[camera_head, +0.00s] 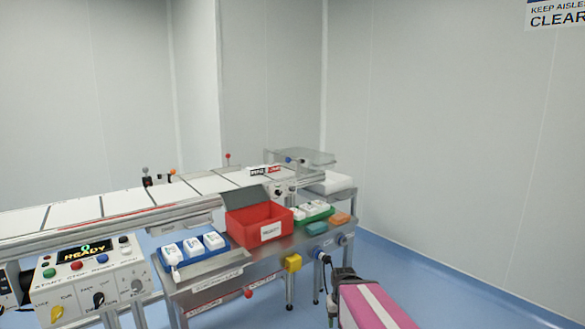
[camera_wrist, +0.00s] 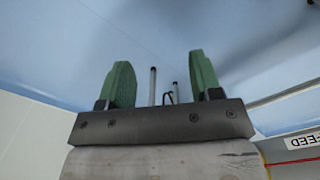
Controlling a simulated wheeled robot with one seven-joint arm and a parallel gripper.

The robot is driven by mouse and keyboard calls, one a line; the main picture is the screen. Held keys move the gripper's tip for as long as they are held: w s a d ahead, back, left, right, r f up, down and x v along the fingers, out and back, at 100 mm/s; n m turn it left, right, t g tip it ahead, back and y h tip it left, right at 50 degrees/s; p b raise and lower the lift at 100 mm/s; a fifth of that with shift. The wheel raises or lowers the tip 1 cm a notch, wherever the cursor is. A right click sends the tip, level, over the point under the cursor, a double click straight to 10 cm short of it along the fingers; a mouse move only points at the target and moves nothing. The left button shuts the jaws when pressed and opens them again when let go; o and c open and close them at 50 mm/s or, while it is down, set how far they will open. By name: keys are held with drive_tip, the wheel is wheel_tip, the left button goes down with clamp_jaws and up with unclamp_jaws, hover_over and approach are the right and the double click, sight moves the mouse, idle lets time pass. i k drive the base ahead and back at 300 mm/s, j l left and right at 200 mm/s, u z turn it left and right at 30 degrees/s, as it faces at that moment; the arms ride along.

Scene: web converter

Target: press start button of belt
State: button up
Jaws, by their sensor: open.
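The white belt control panel (camera_head: 90,285) stands at the lower left in the head view, with a lit display reading READY. The green start button (camera_head: 49,272) is at the left end of its button row, above the START label. The red stop button (camera_head: 76,266) and the blue reset button (camera_head: 102,258) are to its right. The white belt (camera_head: 125,201) runs behind the panel. My gripper (camera_wrist: 160,70) shows in the wrist view with its two green fingers apart and nothing between them.
A steel side table holds a blue tray (camera_head: 205,259) of white packs, a red bin (camera_head: 231,222) and a green tray (camera_head: 318,217). The blue floor (camera_head: 420,270) at right is partly open. A FEED label (camera_wrist: 300,142) shows in the wrist view.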

sight(49, 273)
drive_tip(key=u, duration=1.9)
